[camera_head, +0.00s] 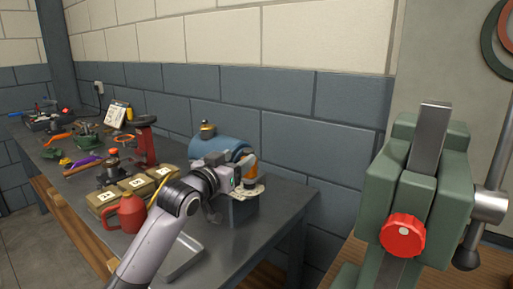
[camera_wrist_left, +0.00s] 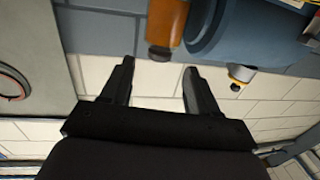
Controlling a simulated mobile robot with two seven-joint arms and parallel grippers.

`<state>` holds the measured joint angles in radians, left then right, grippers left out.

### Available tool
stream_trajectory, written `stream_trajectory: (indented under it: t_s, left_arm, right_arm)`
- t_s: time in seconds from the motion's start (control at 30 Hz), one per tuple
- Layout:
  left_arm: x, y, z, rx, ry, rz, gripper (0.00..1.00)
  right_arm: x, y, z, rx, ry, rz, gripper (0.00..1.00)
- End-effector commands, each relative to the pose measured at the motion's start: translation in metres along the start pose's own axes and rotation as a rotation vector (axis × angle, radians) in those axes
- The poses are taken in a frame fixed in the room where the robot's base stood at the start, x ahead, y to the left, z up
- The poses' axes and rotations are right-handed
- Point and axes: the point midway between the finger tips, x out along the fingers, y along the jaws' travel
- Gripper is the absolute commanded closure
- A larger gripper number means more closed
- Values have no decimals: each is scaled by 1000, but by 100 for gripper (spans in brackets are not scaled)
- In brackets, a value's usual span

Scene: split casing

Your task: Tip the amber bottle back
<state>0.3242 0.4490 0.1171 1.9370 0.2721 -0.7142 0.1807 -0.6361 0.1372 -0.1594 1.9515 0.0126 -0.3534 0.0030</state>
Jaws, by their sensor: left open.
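The amber bottle (camera_head: 250,170), orange-brown with a dark cap, shows just beyond my left gripper (camera_head: 238,183) at the right part of the bench. It looks close to upright; its base is partly hidden behind the gripper. In the left wrist view the bottle (camera_wrist_left: 167,20) hangs in from the top edge, cap toward the fingers, because that view is turned over. My left gripper (camera_wrist_left: 158,70) is open with nothing between its fingers. The bottle cap shows just ahead of the gap, apart from both fingertips. My right gripper is not in view.
A blue tank (camera_head: 220,148) with a brass top stands beside the bottle. A dark grey block (camera_head: 238,212) with a pale piece on it is under the gripper. A red can (camera_head: 130,213), tan boxes (camera_head: 103,200) and a red stand (camera_head: 146,145) are left. A green vise (camera_head: 425,190) fills the right.

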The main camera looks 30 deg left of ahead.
Motion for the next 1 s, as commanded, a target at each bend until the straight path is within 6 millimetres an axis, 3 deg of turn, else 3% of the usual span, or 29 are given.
stream_trajectory:
  t_s: [0.2, 0.6, 1.0]
  left_arm:
    - [18, 0, -1, -1, -1, 0, 40]
    - [61, 0, 0, -1, -3, 1, 40]
    - [70, 1, 1, 2, -2, 1, 40]
  right_arm:
    - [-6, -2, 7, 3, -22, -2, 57]
    - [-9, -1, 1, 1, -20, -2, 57]
    - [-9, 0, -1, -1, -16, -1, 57]
